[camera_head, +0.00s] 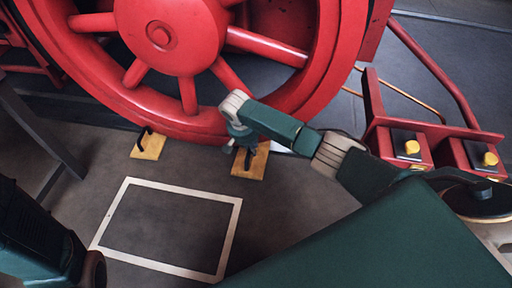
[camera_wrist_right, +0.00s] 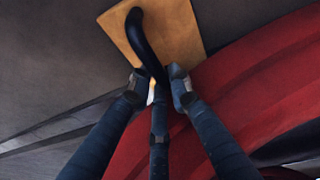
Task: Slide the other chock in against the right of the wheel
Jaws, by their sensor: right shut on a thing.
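The big red wheel (camera_head: 190,50) stands at the top of the head view; its rim (camera_wrist_right: 255,85) shows in the right wrist view. One yellow chock (camera_head: 148,146) with a dark handle sits at the lower left of the rim. The other yellow chock (camera_head: 250,166) is on the floor at the lower right of the rim, close to it; I cannot tell whether it touches. My right gripper (camera_head: 236,142) is shut on this chock's black handle (camera_wrist_right: 146,40), and its fingers (camera_wrist_right: 158,85) show on either side. My left gripper is not visible.
A white rectangular outline (camera_head: 232,230) marks the floor in front of the wheel, and its inside is empty. Red brackets with yellow bolts (camera_head: 408,147) stand at the right. A dark frame leg (camera_head: 45,130) stands at the left.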

